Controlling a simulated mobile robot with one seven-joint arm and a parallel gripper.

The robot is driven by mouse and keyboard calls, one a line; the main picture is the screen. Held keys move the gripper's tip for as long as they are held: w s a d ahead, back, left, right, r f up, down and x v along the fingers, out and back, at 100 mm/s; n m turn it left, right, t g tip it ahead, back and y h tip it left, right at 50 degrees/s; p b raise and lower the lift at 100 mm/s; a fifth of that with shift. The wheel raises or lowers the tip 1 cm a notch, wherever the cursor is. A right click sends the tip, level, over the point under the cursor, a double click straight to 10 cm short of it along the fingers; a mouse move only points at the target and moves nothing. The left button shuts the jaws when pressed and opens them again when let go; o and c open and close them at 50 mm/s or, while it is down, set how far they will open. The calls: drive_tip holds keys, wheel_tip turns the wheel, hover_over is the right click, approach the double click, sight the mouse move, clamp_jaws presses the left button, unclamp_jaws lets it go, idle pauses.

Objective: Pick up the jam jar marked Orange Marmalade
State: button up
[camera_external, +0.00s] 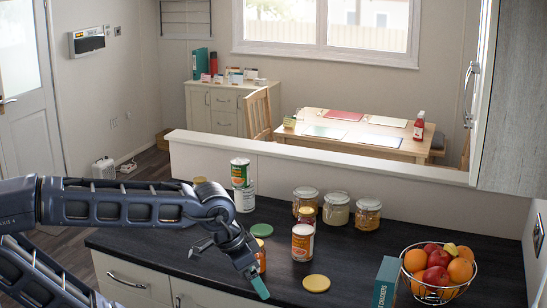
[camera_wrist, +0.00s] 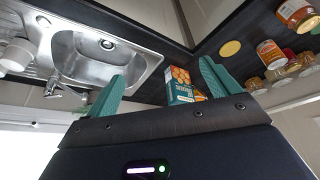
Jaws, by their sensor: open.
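My gripper (camera_external: 258,284) is low over the dark counter at the front left. In the wrist view, its two teal fingers (camera_wrist: 162,74) are spread apart with nothing held between them. An orange jar (camera_external: 262,256) stands right beside and behind my gripper, partly hidden by it; a jar with orange contents and a pale label also shows at the top right of the wrist view (camera_wrist: 297,15). A white-labelled orange container (camera_external: 303,244) stands to its right, with a smaller dark jar (camera_external: 307,215) behind. I cannot read which label says Orange Marmalade.
Glass jars (camera_external: 336,210) stand at the back, left of them stacked cans (camera_external: 241,174). A crackers box (camera_external: 385,282) and fruit basket (camera_external: 440,275) stand right. A sink (camera_wrist: 95,60) shows in the wrist view.

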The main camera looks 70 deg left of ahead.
drive_tip(key=w+a+f+n+g, duration=0.1)
drive_tip(key=w+a+n+g, duration=0.2)
drive_tip(key=w+a+n, duration=1.05)
drive_tip(key=w+a+f+n, duration=0.1)
drive_tip(key=a+f, duration=0.2)
drive_tip(key=a, duration=0.7)
drive_tip(key=w+a+f+g, duration=0.1)
drive_tip(key=a+f, duration=0.3)
drive_tip(key=a, duration=0.6)
drive_tip(key=w+a+f+n, duration=0.1)
drive_tip(key=a+f, duration=0.3)
drive_tip(key=a, duration=0.6)
drive_tip(key=shift+a+f+n+g, duration=0.1)
drive_tip(key=shift+a+n+g, duration=0.2)
drive_tip(key=shift+n, duration=0.05)
drive_tip(key=shift+a+f, duration=0.2)
wheel_tip(320, 180, down, 5)
drive_tip(key=shift+s+d+f, duration=0.1)
drive_tip(key=shift+d+f, duration=0.1)
drive_tip(key=shift+f, duration=0.75)
drive_tip(key=shift+d+f, duration=0.15)
drive_tip(key=shift+f, duration=0.75)
drive_tip(key=shift+s+d+f, duration=0.1)
drive_tip(key=shift+d+f, duration=0.1)
drive_tip(key=shift+f, duration=0.75)
